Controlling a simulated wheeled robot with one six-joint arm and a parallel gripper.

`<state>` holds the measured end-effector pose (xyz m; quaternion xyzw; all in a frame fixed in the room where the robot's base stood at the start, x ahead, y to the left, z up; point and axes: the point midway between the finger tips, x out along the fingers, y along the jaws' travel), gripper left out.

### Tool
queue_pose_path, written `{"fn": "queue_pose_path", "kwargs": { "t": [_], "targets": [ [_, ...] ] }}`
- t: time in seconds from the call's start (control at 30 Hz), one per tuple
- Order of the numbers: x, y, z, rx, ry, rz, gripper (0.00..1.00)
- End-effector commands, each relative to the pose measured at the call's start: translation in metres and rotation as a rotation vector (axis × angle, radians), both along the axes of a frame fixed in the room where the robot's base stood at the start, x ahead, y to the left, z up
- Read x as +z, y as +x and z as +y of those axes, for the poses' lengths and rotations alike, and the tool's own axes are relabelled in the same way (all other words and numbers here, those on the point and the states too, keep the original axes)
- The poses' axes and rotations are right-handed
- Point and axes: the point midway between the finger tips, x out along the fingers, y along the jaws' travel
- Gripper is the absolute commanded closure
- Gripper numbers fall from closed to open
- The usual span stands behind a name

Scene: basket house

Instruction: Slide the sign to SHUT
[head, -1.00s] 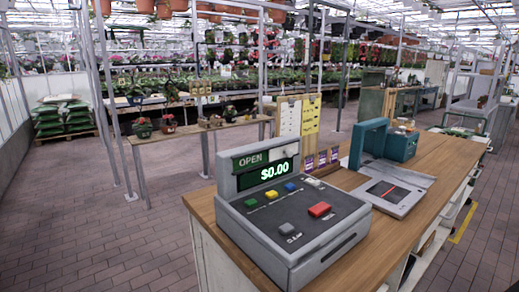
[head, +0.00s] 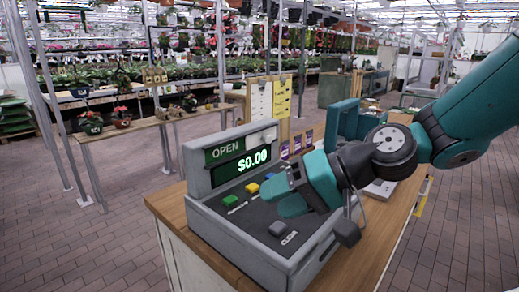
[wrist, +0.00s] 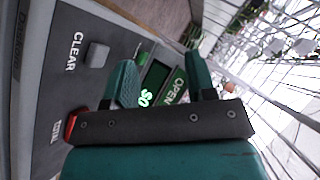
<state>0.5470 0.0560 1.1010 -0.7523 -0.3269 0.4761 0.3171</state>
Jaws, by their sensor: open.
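The sign (head: 224,150) is a green plate reading OPEN in the top panel of the grey cash register. A pale block (head: 262,136) sits at the panel's right end. The green $0.00 display (head: 240,165) is just below. My gripper (head: 284,190) is open and empty, in front of the register's face and above its keys, lower and to the right of the sign. In the wrist view my two teal fingers (wrist: 160,62) are spread, with the sign (wrist: 180,88) and part of the display seen between them. My gripper hides some keys in the head view.
The register (head: 270,232) stands on a wooden counter (head: 370,250). A teal-framed device (head: 343,118) stands behind my arm on the counter. Purple-labelled packs (head: 297,145) stand behind the register. A plant bench (head: 130,128) is at the left, with clear brick floor in front.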

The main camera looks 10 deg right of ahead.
Motion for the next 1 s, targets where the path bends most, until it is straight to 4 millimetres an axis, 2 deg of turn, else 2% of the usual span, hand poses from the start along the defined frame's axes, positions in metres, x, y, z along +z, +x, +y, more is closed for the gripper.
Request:
{"fn": "queue_pose_path", "kwargs": {
  "t": [0.03, 0.13, 0.23, 0.3, 0.37, 0.47, 0.77, 1.0],
  "targets": [
    [-0.010, 0.030, -0.022, -0.140, 0.134, 0.011, 0.49],
    [-0.005, 0.075, -0.069, -0.379, 0.378, 0.003, 0.49],
    [-0.002, 0.101, -0.114, -0.556, 0.555, -0.010, 0.49],
    [0.001, 0.110, -0.135, -0.630, 0.630, -0.017, 0.49],
    [0.003, 0.114, -0.144, -0.664, 0.666, -0.020, 0.49],
    [0.007, 0.122, -0.144, -0.676, 0.682, -0.021, 0.49],
    [0.012, 0.161, -0.115, -0.671, 0.678, -0.018, 0.49],
    [0.009, 0.206, -0.084, -0.668, 0.674, -0.023, 0.49]
  ]
}}
